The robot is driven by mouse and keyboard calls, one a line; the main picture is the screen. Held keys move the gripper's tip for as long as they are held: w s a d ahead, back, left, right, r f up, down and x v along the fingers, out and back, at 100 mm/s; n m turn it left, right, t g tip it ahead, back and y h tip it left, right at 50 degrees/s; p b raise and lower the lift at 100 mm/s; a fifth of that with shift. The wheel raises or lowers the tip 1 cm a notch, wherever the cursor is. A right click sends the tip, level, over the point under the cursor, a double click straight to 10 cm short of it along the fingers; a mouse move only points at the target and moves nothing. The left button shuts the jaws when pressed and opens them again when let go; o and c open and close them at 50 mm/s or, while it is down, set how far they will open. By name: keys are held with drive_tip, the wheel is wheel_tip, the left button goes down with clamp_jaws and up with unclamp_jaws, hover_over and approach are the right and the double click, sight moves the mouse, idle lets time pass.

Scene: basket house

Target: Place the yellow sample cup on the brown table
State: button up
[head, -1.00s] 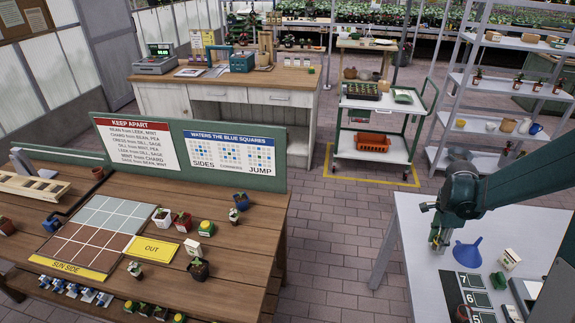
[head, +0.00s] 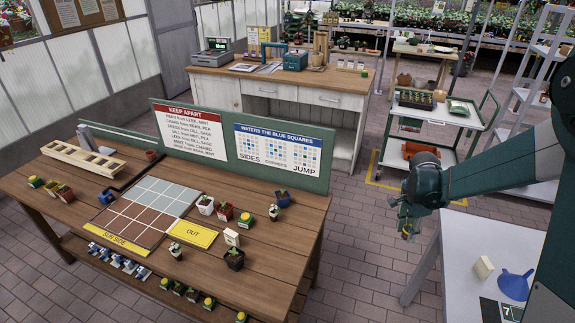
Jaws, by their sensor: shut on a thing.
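In the head view, my gripper (head: 408,230) hangs pointing down over the floor, in the gap between the brown table and the grey table. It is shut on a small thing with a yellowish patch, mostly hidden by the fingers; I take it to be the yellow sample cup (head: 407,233). The brown table (head: 282,250) is the wooden bench at the left, well to the left of my gripper. Its right end is bare wood.
On the brown table are a tile grid (head: 150,208), a yellow OUT card (head: 188,234), several small pots and a green board (head: 235,150). The grey table (head: 455,262) at right holds a blue funnel (head: 515,284) and a pale block (head: 483,267).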

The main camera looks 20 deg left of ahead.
drive_tip(key=s+a+n, duration=0.3)
drive_tip(key=s+a, duration=0.1)
drive_tip(key=a, duration=1.3)
drive_tip(key=s+a+n, duration=0.4)
drive_tip(key=a, duration=1.4)
drive_tip(key=s+a+n+y, duration=0.1)
drive_tip(key=s+a+n, duration=0.2)
drive_tip(key=a, duration=1.5)
drive_tip(key=shift+s+n+t, duration=0.3)
drive_tip(key=shift+s+t, duration=0.1)
drive_tip(key=shift+s, duration=0.55)
drive_tip(key=shift+d, duration=0.1)
hover_over(263, 241)
drive_tip(key=shift+s+f, duration=0.15)
drive_tip(key=shift+f, duration=3)
drive_tip(key=shift+f, duration=1.9)
drive_tip(key=shift+f, duration=0.15)
